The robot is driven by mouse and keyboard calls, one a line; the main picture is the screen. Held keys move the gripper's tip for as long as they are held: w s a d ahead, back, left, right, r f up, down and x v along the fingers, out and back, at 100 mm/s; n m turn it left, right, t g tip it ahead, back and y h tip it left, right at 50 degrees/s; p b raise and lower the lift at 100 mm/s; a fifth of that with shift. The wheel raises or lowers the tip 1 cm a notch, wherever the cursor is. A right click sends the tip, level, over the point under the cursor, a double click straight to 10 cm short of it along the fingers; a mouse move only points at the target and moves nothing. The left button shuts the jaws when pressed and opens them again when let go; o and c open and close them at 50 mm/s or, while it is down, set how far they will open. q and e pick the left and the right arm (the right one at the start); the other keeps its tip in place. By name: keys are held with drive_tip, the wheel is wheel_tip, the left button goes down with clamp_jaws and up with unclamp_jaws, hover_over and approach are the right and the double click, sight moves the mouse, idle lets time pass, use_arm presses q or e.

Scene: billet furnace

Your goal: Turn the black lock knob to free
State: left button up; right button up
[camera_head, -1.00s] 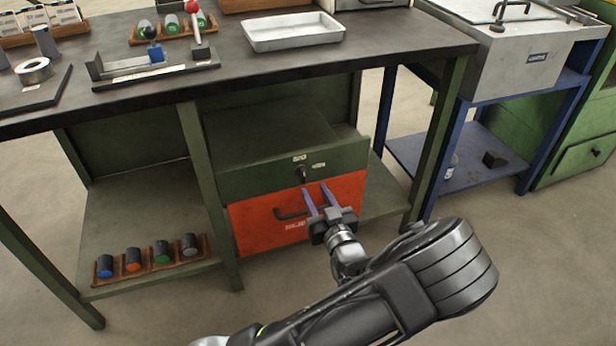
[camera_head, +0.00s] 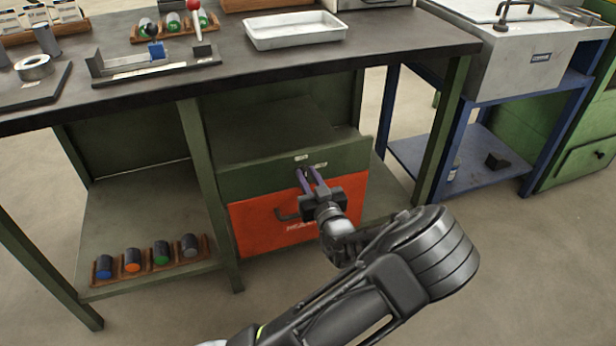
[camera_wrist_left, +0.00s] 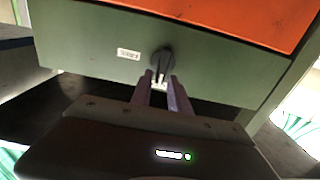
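The black lock knob (camera_wrist_left: 163,62) sits on the green panel (camera_head: 346,157) above the orange drawer (camera_head: 262,222). The wrist view shows the panel upside down, with the knob between and just beyond the fingertips. In the head view the fingers mostly hide the knob. My left gripper (camera_head: 306,170) is open, its two purple fingers pointing at the knob; I cannot tell whether they touch it. A small white label (camera_wrist_left: 128,54) is beside the knob, and another pale label shows partly between the fingers. My right gripper is not in view.
The workbench top (camera_head: 345,56) overhangs the panel. A rack of coloured cylinders (camera_head: 150,266) lies on the lower shelf at left. A blue stand (camera_head: 465,185) is at right.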

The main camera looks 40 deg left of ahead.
use_arm(q)
clamp_jaws()
idle(0.5)
drive_tip(key=m+p, duration=0.1)
drive_tip(key=m, duration=0.1)
drive_tip(key=m+p, duration=0.2)
drive_tip(key=m, duration=0.1)
drive_tip(key=w+m+p, duration=0.1)
drive_tip(key=m, duration=0.1)
drive_tip(key=shift+d+f+m, duration=0.15)
drive_tip(key=shift+d+m, duration=0.15)
drive_tip(key=shift+d, duration=0.05)
drive_tip(key=m, duration=0.3)
drive_tip(key=f+m+p, duration=0.1)
drive_tip(key=m, duration=0.3)
drive_tip(key=m+p, duration=0.1)
drive_tip(key=m, duration=0.2)
drive_tip(key=shift+w+d+f, duration=0.2)
drive_tip(key=shift+w+f, duration=0.1)
drive_tip(key=shift+f, duration=0.05)
drive_tip(key=shift+m, duration=0.3)
